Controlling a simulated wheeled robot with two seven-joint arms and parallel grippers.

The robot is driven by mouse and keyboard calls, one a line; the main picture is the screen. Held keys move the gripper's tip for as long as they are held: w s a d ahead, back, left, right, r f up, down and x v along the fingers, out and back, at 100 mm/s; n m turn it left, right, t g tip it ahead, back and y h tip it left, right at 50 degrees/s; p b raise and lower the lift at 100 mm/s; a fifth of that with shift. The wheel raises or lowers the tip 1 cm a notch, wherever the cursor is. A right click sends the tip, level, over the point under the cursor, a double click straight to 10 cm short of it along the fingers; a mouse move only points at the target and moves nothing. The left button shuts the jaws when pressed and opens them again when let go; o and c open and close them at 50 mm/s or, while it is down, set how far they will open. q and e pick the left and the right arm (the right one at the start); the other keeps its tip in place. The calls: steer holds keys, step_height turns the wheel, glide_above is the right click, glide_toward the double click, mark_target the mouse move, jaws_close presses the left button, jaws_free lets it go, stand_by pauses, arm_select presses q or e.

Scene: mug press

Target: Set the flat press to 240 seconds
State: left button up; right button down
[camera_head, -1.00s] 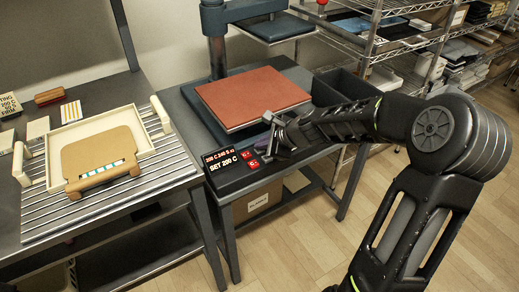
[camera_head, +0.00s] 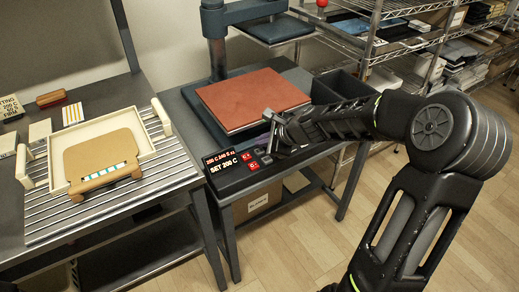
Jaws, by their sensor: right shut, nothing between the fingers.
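The flat press has a red-brown lower pad (camera_head: 252,98) and a dark raised upper plate (camera_head: 272,29) on a column. Its black control panel (camera_head: 232,184) is at the front of the press table. The lit display (camera_head: 222,162) shows "SET 200 C" in white, with a small red line above that starts "200 C"; its seconds digits are too small to read surely. Red buttons (camera_head: 248,157) sit right of the display. My right gripper (camera_head: 271,136) is shut and empty, just right of and above the buttons, apart from them as far as I can tell. My left gripper is out of view.
A tan board (camera_head: 103,158) lies in a cream tray (camera_head: 146,119) on the slatted left table. A dark bin (camera_head: 342,85) stands right of the press. Wire shelving (camera_head: 400,48) fills the back right. A cardboard box (camera_head: 252,204) is under the press table.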

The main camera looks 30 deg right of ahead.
mark_target(262, 152)
steer(key=shift+r, duration=0.1)
step_height(262, 152, up, 5)
steer(key=p, duration=0.4)
steer(key=shift+p, duration=0.3)
stand_by(1.5)
